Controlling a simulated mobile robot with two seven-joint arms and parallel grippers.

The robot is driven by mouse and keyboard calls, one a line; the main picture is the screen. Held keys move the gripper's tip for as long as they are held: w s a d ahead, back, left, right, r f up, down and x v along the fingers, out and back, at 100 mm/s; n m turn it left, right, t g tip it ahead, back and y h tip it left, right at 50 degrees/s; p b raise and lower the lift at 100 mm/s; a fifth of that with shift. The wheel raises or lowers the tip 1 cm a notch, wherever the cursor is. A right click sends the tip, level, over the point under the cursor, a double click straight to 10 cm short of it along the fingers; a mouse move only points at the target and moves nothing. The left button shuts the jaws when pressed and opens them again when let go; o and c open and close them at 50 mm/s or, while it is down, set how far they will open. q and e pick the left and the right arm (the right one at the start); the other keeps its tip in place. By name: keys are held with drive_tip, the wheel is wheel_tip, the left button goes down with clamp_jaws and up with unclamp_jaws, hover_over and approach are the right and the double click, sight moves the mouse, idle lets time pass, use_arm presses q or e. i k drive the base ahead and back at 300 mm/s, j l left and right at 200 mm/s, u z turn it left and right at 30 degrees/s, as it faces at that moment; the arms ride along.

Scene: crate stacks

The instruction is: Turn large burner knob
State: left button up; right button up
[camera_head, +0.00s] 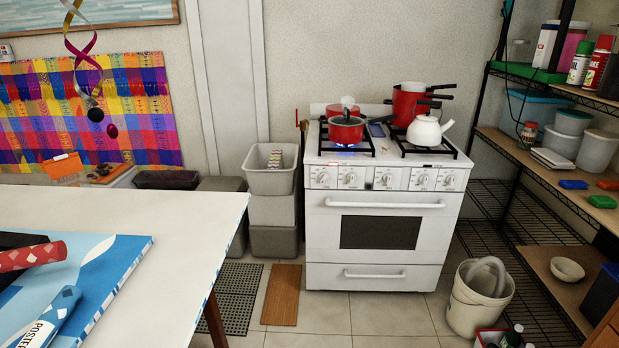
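A white stove (378,235) stands against the back wall. Its front panel carries a row of white round knobs, among them the far-left knob (322,178), the second from left (350,179), the middle one (386,180) and the far-right knob (447,181). Their labels are too small to read, so I cannot tell which belongs to the large burner. A blue flame (346,148) burns under the red pot (346,130) on the front left burner. A white kettle (427,133) sits on the right side of the stovetop. Neither of my grippers is in view.
A white table (170,215) fills the lower left. Stacked grey bins (270,182) stand left of the stove. A cream bucket (477,308) is on the floor at the stove's front right, near a wire shelf (500,225). The tiled floor (380,315) before the stove is mostly clear.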

sight(324, 177)
drive_tip(key=i+l+z, duration=0.15)
drive_tip(key=i+l, duration=0.4)
drive_tip(key=i+j+z, duration=0.1)
drive_tip(key=i+z, duration=0.2)
drive_tip(key=i, duration=1.35)
